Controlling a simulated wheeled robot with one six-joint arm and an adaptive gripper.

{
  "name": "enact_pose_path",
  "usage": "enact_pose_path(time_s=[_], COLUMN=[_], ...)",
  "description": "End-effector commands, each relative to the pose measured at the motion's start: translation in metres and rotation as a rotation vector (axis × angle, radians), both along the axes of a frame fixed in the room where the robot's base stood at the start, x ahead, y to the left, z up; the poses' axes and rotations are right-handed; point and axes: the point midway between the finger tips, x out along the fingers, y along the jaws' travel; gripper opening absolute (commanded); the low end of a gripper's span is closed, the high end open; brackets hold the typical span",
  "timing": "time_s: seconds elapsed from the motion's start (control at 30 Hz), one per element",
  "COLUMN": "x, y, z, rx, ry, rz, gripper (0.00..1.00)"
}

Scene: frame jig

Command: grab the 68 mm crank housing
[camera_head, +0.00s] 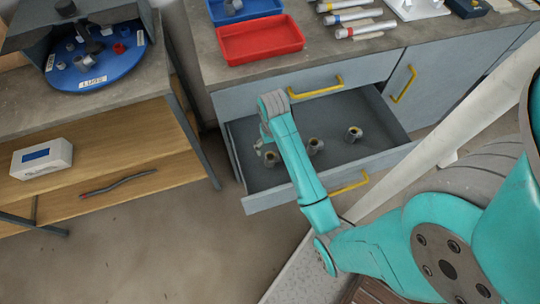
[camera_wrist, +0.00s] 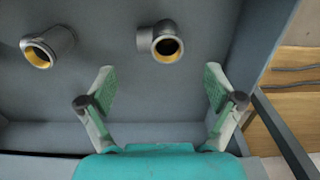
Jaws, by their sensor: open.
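Several grey pipe-like housings lie in the open drawer (camera_head: 240,137). In the head view one is at the left (camera_head: 271,158), one in the middle (camera_head: 315,146) and one at the right (camera_head: 354,134). The wrist view shows two: an elbow-shaped housing with a yellow-lined bore (camera_wrist: 162,40), and another yellow-lined housing (camera_wrist: 48,48) at the upper left. I cannot tell which is the 68 mm one. My gripper (camera_wrist: 160,86) is open and empty over the drawer. The elbow housing lies ahead of its fingertips, roughly centred between them, apart from both fingers.
The drawer walls surround the housings; a side wall (camera_wrist: 262,50) runs close to my right finger in the wrist view. A wooden shelf unit with a white box (camera_head: 42,158) stands left.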

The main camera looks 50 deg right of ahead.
Motion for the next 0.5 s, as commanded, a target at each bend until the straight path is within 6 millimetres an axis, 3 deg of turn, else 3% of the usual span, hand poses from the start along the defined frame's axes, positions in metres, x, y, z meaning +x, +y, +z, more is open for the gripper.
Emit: enact_pose_path(time_s=[0.1,0.5], x=[-0.001,-0.003], y=[0.000,0.001], z=[-0.019,-0.055], rx=[0.002,0.002], ry=[0.003,0.003], rz=[-0.001,-0.003], gripper=[0.91,0.91])
